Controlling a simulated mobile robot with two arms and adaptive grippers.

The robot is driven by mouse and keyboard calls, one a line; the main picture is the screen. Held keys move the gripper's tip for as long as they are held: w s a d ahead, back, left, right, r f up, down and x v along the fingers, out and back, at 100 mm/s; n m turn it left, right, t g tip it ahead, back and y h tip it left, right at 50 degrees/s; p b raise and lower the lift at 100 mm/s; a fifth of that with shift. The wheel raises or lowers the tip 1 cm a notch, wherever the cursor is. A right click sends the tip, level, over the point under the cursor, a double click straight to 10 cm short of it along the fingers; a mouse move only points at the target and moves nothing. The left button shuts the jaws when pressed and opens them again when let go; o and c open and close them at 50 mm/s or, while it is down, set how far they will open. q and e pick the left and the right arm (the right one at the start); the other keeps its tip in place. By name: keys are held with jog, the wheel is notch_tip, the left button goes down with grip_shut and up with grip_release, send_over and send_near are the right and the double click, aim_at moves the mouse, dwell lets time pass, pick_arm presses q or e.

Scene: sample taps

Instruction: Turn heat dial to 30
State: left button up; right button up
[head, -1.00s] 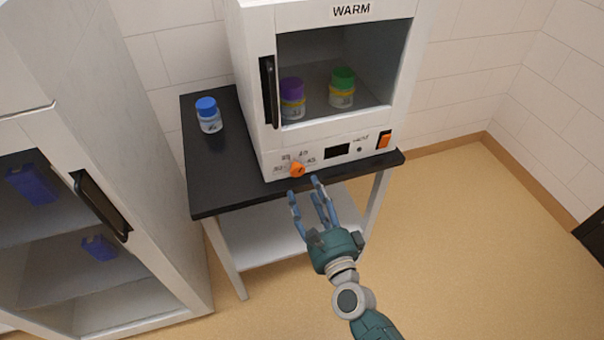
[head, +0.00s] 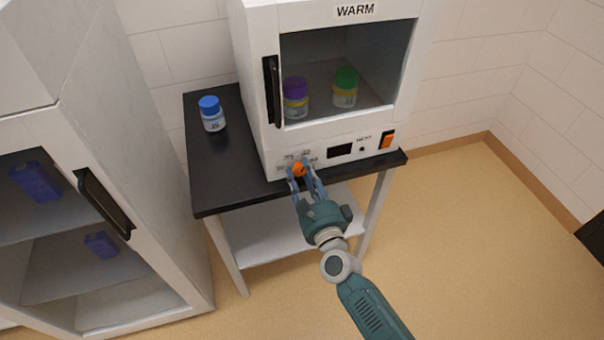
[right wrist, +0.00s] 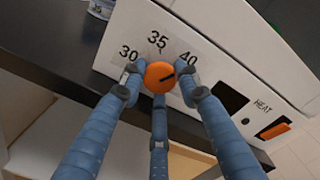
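The orange heat dial (head: 299,170) is at the lower left of the front panel of the white WARM cabinet (head: 268,150). In the right wrist view the dial (right wrist: 159,77) shows a black pointer line aimed right and slightly up, roughly toward the 40 mark. The printed marks 30, 35 and 40 run left to right above it. My right gripper (head: 302,173) is at the dial, its three fingers around it from left, right and below. The fingertips (right wrist: 158,78) appear closed against the dial's rim. My left gripper is not in view.
The cabinet stands on a black-topped table (head: 225,185). A blue-capped jar (head: 212,115) stands left of it; purple-capped (head: 296,98) and green-capped (head: 345,88) jars are inside. An orange switch (head: 387,139) and dark display (head: 340,151) are right of the dial. A white open-shelved cabinet (head: 150,240) stands left.

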jog(key=shift+n, duration=0.4)
jog(key=n+p, duration=0.1)
jog(key=n, duration=0.4)
jog(key=shift+n, duration=0.3)
jog(key=n+p, duration=0.1)
jog(key=n, duration=0.4)
jog(key=shift+p, duration=0.35)
jog(key=n+p, duration=0.1)
jog(key=n, duration=0.5)
jog(key=shift+n, duration=0.4)
jog(key=n+p, duration=0.1)
jog(key=n, duration=0.4)
jog(key=shift+f+n, duration=0.1)
jog(key=shift+n, duration=0.3)
jog(key=o, duration=1.1)
